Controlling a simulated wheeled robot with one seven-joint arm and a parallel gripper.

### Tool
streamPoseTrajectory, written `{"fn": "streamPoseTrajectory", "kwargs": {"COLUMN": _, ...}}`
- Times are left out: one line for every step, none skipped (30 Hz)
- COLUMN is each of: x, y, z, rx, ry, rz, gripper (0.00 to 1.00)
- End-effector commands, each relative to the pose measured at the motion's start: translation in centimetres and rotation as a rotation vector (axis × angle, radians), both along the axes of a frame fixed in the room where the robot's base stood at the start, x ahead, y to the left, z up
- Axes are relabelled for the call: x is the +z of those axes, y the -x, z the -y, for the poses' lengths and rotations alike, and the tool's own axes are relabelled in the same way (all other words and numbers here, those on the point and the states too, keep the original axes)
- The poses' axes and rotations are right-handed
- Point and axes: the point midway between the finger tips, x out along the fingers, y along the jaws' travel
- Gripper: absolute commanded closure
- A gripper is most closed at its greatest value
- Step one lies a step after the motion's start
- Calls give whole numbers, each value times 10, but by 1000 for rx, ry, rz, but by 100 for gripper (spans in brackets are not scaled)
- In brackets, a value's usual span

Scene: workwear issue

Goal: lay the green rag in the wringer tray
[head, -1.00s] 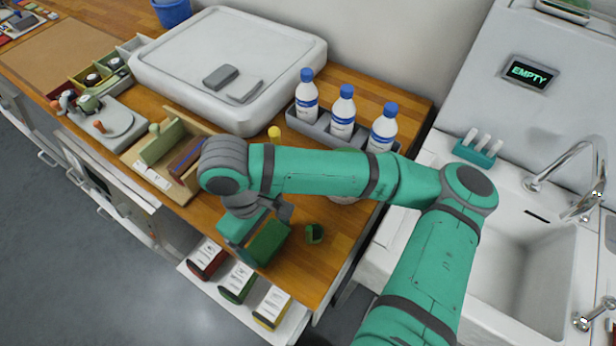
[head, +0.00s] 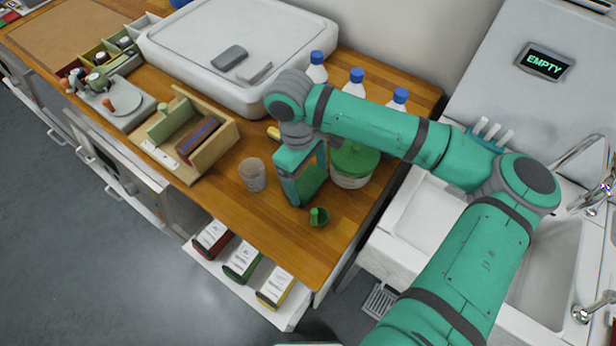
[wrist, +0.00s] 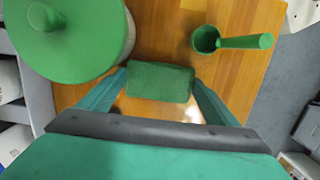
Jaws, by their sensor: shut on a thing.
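The green rag (wrist: 160,82) is a folded dark green block between the two fingers of my gripper (wrist: 158,88) in the wrist view. In the head view my gripper (head: 303,178) is shut on the rag (head: 313,186) over the wooden bench, between a clear cup and a green-lidded tub. How high the rag hangs is hard to tell. A large white tray (head: 180,50) stands at the back of the bench with a grey block and a flat grey piece on it. I cannot tell for sure whether it is the wringer tray.
The green-lidded tub (head: 352,163) and green scoop (head: 318,217) are close to my gripper. The clear cup (head: 252,174) stands to its left. White bottles (head: 357,82) with blue caps are behind. A wooden holder (head: 215,150) is further left; a sink (head: 535,265) is right.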

Motion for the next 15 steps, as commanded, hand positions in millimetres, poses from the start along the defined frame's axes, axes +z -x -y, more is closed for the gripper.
{"fn": "streamPoseTrajectory", "kwargs": {"x": -2, "y": 0, "z": 1, "rx": -1, "ry": 1, "rz": 1, "gripper": 39}}
{"fn": "streamPoseTrajectory", "kwargs": {"x": -2, "y": 0, "z": 1, "rx": -1, "ry": 1, "rz": 1, "gripper": 39}}
{"fn": "streamPoseTrajectory", "kwargs": {"x": -3, "y": 0, "z": 1, "rx": -1, "ry": 1, "rz": 1, "gripper": 39}}
{"fn": "streamPoseTrajectory", "kwargs": {"x": -3, "y": 0, "z": 1, "rx": -1, "ry": 1, "rz": 1, "gripper": 39}}
{"fn": "streamPoseTrajectory", "kwargs": {"x": -3, "y": 0, "z": 1, "rx": -1, "ry": 0, "rz": 2, "gripper": 39}}
{"fn": "streamPoseTrajectory", "kwargs": {"x": -3, "y": 0, "z": 1, "rx": -2, "ry": 0, "rz": 2, "gripper": 39}}
{"fn": "streamPoseTrajectory", "kwargs": {"x": -3, "y": 0, "z": 1, "rx": -2, "ry": 0, "rz": 2, "gripper": 39}}
{"fn": "streamPoseTrajectory", "kwargs": {"x": -3, "y": 0, "z": 1, "rx": -2, "ry": 0, "rz": 2, "gripper": 39}}
{"fn": "streamPoseTrajectory", "kwargs": {"x": -3, "y": 0, "z": 1, "rx": -2, "ry": 0, "rz": 2, "gripper": 39}}
{"fn": "streamPoseTrajectory", "kwargs": {"x": -3, "y": 0, "z": 0, "rx": -2, "ry": 0, "rz": 2, "gripper": 39}}
{"fn": "streamPoseTrajectory", "kwargs": {"x": -4, "y": 0, "z": 0, "rx": -2, "ry": 0, "rz": 2, "gripper": 39}}
{"fn": "streamPoseTrajectory", "kwargs": {"x": -5, "y": 0, "z": 0, "rx": -2, "ry": 0, "rz": 2, "gripper": 39}}
{"fn": "streamPoseTrajectory", "kwargs": {"x": -6, "y": 0, "z": 0, "rx": -2, "ry": 0, "rz": 2, "gripper": 39}}
{"fn": "streamPoseTrajectory", "kwargs": {"x": -6, "y": 0, "z": 0, "rx": -2, "ry": 1, "rz": 2, "gripper": 14}}
{"fn": "streamPoseTrajectory", "kwargs": {"x": -6, "y": 0, "z": 1, "rx": -2, "ry": 1, "rz": 2, "gripper": 8}}
